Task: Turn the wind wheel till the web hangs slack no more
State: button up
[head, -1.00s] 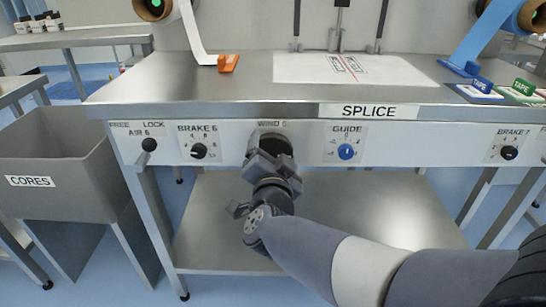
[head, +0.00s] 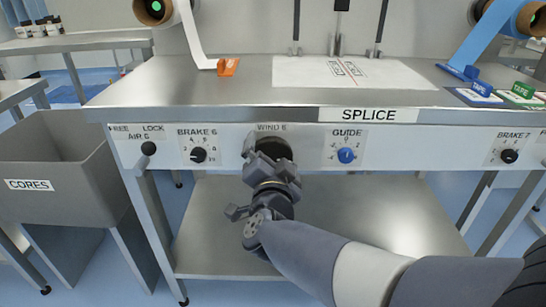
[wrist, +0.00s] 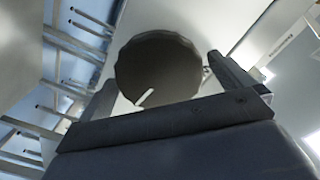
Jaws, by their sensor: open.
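The wind wheel (head: 252,143) is a dark round knob under the WIND 6 label on the bench's front panel. My gripper (head: 270,150) is in front of it and hides most of it in the head view. In the wrist view the wheel (wrist: 158,65) shows as a dark scalloped disc with a white pointer line. My gripper (wrist: 165,85) is open there, with one finger on either side of the wheel; whether they touch it I cannot tell.
The BRAKE 6 knob (head: 198,155) and AIR 6 lever (head: 148,148) sit left of the wheel, the blue GUIDE knob (head: 347,155) right. The bench top (head: 180,85) juts above. A lower shelf (head: 350,220) is bare. A grey CORES bin (head: 60,165) stands at left.

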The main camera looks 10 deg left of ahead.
jog(key=shift+s, duration=0.1)
jog(key=p+v, duration=0.3)
jog(key=v, duration=0.7)
jog(key=shift+s, duration=0.3)
jog(key=shift+d, duration=0.2)
dwell(0.5)
